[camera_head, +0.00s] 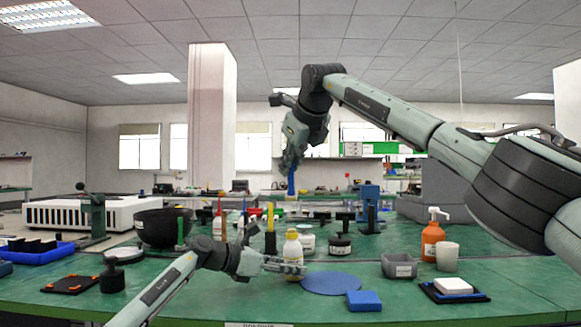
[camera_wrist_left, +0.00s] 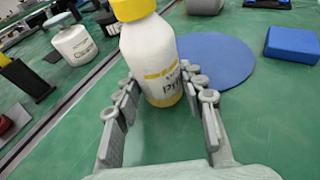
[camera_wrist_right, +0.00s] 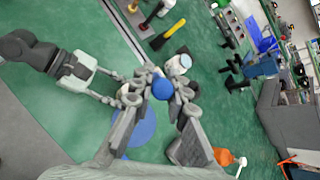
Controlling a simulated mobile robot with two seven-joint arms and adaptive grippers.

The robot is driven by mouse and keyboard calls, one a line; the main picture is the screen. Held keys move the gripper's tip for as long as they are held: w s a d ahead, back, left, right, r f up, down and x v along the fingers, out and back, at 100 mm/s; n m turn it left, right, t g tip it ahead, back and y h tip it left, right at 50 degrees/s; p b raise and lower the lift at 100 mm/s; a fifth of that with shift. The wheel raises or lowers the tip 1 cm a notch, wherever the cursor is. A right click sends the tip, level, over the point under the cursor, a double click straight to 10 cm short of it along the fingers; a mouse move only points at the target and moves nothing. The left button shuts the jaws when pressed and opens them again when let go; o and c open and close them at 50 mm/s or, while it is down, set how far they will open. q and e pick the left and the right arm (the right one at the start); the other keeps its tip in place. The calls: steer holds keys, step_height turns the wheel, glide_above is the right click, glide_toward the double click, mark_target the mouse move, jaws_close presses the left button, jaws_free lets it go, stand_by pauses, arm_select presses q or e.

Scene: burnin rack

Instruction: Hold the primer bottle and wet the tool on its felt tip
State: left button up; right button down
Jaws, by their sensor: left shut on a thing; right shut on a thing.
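The primer bottle (camera_head: 292,253), white with a yellow cap or top, stands upright on the green bench. My left gripper (camera_head: 284,266) is shut around its body; in the left wrist view the bottle (camera_wrist_left: 150,60) sits between the two fingers. A felt tip cannot be made out. My right gripper (camera_head: 290,168) is raised above the bottle, pointing down, shut on a blue tool (camera_head: 291,184). Its lower end is apart from the bottle top. In the right wrist view the tool's round blue end (camera_wrist_right: 162,89) shows between the fingertips and partly hides what is below.
A round blue mat (camera_head: 331,284) and a blue block (camera_head: 363,301) lie right of the bottle. Jars (camera_head: 340,244), a black bowl (camera_head: 163,227) and upright tools stand behind. A grey bin (camera_head: 399,266), an orange pump bottle (camera_head: 433,240) and a cup (camera_head: 447,257) are farther right.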

arm_select(q)
steer(key=shift+f, duration=0.1)
steer(key=o, duration=0.9)
steer(key=shift+c, duration=0.2)
steer(key=shift+o, duration=0.3)
steer(key=shift+a, duration=0.1)
